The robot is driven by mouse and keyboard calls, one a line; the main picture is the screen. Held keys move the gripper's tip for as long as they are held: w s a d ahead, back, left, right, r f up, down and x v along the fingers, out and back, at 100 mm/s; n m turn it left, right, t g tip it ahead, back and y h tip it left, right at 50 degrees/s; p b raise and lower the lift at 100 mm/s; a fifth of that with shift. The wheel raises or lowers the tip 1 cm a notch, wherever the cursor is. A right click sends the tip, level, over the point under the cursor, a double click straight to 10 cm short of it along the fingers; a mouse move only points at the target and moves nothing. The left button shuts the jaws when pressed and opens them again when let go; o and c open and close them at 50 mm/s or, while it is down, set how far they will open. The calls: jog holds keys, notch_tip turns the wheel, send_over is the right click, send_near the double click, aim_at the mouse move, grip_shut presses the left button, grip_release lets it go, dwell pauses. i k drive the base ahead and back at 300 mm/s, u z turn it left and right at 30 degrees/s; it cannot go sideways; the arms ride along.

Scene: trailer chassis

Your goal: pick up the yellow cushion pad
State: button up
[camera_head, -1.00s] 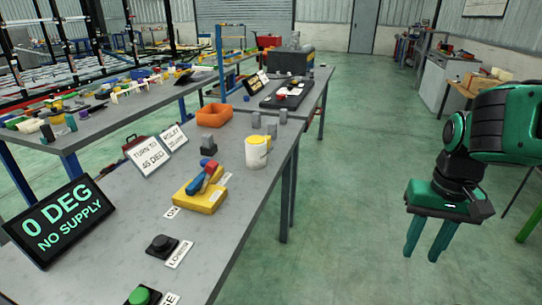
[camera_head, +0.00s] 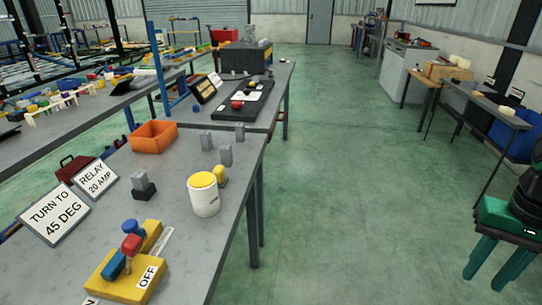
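I cannot single out a cushion pad for sure. A small pale yellow block (camera_head: 507,111) lies on the dark table at the right, small and far off. Another yellow piece (camera_head: 220,174) stands behind the white pot with a yellow top (camera_head: 204,195) on the near bench, partly hidden by it. My gripper (camera_head: 496,266) is at the lower right edge, green, with its two fingers apart and nothing between them. It hangs over the floor, away from the bench and from both yellow pieces. Part of it is cut off by the frame.
The near grey bench (camera_head: 60,246) carries an orange bin (camera_head: 153,137), a yellow switch block (camera_head: 124,276), signs and grey blocks. A black board (camera_head: 245,105) lies farther back. A wooden box (camera_head: 447,72) stands at the right. The green floor (camera_head: 345,170) between is clear.

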aim_at(218, 171)
jog(key=z, duration=0.1)
jog(key=i, duration=1.4)
jog(key=u, duration=0.5)
